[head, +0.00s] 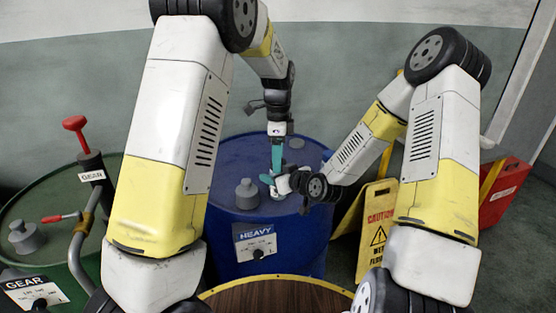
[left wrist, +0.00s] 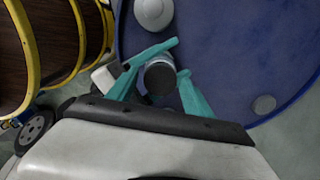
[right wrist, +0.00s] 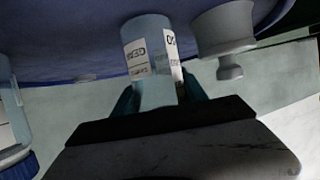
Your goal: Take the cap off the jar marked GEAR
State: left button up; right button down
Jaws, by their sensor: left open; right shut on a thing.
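The jar marked GEAR (right wrist: 150,48) is a clear, bluish jar with white labels, seen upside down in the right wrist view. My right gripper (head: 270,183) is shut around its body, over the blue barrel. In the left wrist view the jar's dark round top (left wrist: 160,79) faces the camera; I take it to be the cap. My left gripper (left wrist: 158,90) points down with its teal fingers open, one on each side of this top. It also shows above the barrel in the head view (head: 277,158). Whether the fingers touch the cap is unclear.
The blue barrel (head: 238,155) marked HEAVY has grey fittings on its lid. A green barrel (head: 105,205) with a red-handled pump stands left. A yellow caution sign (head: 377,230) and a red box (head: 505,190) stand right. Another blue-capped container (right wrist: 15,125) shows at the right wrist view's left edge.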

pick_arm(q)
notch_tip(320, 180, up, 4)
jog(key=shift+d+f, duration=0.15)
jog(key=shift+c, duration=0.4)
jog(key=m, duration=0.1)
jog(key=r+m, duration=0.1)
jog(key=m, duration=0.2)
jog(key=shift+r+m, duration=0.3)
jog(key=shift+r, duration=0.05)
jog(key=m, duration=0.2)
jog(key=r+m, duration=0.1)
jog(key=shift+r+m, duration=0.25)
jog(key=shift+m, duration=0.45)
notch_tip(320, 180, down, 8)
jog(key=shift+r, duration=0.1)
